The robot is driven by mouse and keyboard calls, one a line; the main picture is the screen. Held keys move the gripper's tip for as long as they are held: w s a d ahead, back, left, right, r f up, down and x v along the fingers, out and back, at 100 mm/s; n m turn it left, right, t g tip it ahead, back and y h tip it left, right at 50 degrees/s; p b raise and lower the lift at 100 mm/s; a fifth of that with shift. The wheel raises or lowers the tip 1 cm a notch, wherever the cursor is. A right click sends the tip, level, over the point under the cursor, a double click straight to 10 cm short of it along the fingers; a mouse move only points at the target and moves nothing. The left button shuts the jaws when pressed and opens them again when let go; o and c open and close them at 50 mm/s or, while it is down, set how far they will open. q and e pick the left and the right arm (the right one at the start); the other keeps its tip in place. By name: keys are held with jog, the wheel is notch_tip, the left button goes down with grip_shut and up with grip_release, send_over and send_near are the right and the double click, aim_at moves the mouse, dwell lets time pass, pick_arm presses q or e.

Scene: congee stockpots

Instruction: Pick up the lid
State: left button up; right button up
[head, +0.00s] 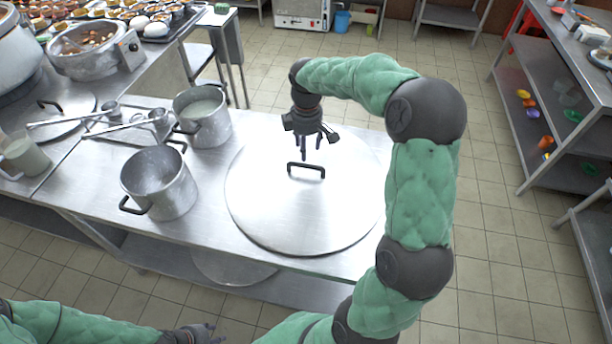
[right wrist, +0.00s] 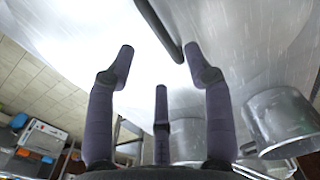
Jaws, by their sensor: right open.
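The lid (head: 262,215) is a large round metal disc lying flat on the steel table, with a dark bar handle (head: 306,170) at its middle. My right gripper (head: 312,150) is above the lid, just behind the handle in the head view, fingers pointing down, open and empty. In the right wrist view the handle (right wrist: 160,30) crosses ahead of the spread fingers, nearer the right one; I cannot tell whether any finger touches it. My left gripper (head: 197,335) is low at the bottom edge of the head view, partly cut off, away from the lid.
Two metal pots, one empty (head: 160,190) and one with pale contents (head: 203,118), stand left of the lid. Ladles (head: 130,124) and a smaller lid (head: 66,108) lie further left. A steel shelf unit (head: 545,95) stands at the right across open tiled floor.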

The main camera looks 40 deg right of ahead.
aim_at(306, 165)
notch_tip(306, 165, down, 4)
jog(key=shift+r+b, duration=0.15)
jog(key=shift+b, duration=0.35)
notch_tip(306, 165, down, 5)
jog(key=b, duration=0.2)
jog(key=shift+w+b, duration=0.1)
jog(key=shift+b, duration=0.3)
jog(key=shift+f, duration=0.25)
grip_shut()
jog(key=shift+r, duration=0.1)
